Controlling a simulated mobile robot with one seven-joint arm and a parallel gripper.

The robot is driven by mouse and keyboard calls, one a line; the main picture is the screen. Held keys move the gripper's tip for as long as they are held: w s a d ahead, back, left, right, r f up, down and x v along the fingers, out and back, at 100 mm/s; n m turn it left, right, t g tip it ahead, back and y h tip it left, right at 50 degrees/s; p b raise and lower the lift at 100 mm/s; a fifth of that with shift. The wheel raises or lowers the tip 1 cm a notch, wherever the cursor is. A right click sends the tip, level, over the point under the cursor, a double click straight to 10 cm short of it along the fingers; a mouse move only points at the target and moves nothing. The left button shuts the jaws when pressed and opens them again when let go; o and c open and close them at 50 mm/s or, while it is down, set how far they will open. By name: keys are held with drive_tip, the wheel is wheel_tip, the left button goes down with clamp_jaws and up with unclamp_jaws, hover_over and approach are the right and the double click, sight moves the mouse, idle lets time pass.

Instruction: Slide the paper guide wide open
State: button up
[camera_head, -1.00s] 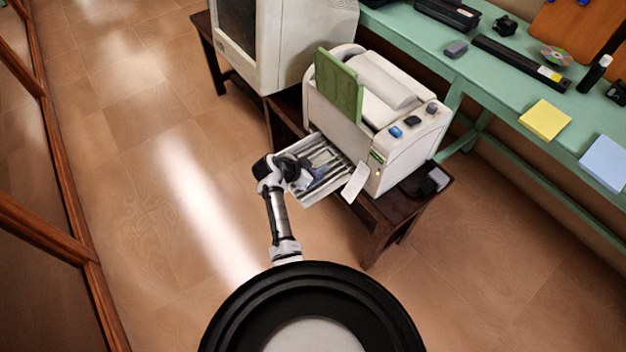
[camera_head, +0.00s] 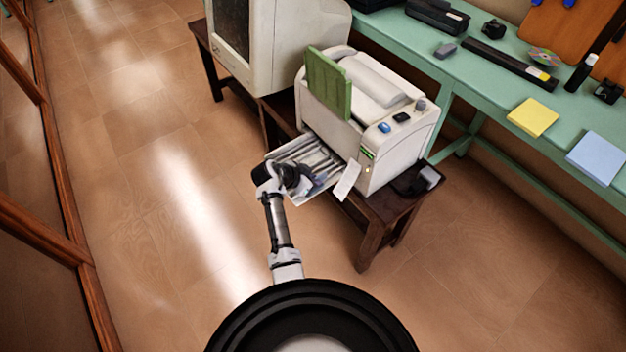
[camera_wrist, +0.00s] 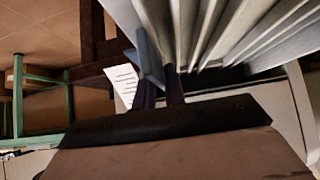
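The white printer (camera_head: 385,145) stands on a dark wooden stand, with a green panel (camera_head: 328,85) upright on top. Its slatted grey tray (camera_head: 283,152) sticks out of the front toward my arm; the slats also show in the wrist view (camera_wrist: 235,30). A light blue-grey upright piece (camera_wrist: 147,48), seemingly the paper guide, stands at the tray's left side in the wrist view. My gripper (camera_head: 304,184) is at the tray's outer part. Its two dark fingers (camera_wrist: 160,91) are a little apart, right at the guide's lower end. Whether they grip it is hidden.
A white paper label (camera_head: 348,180) hangs at the tray's right side. A bulky monitor (camera_head: 305,35) stands behind left. A green bench (camera_head: 470,80) with several items runs along the right. The floor to the left is clear.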

drive_tip(key=o, duration=0.3)
drive_tip(key=b+v, duration=0.2)
drive_tip(key=v, duration=1.2)
drive_tip(key=shift+f, duration=0.1)
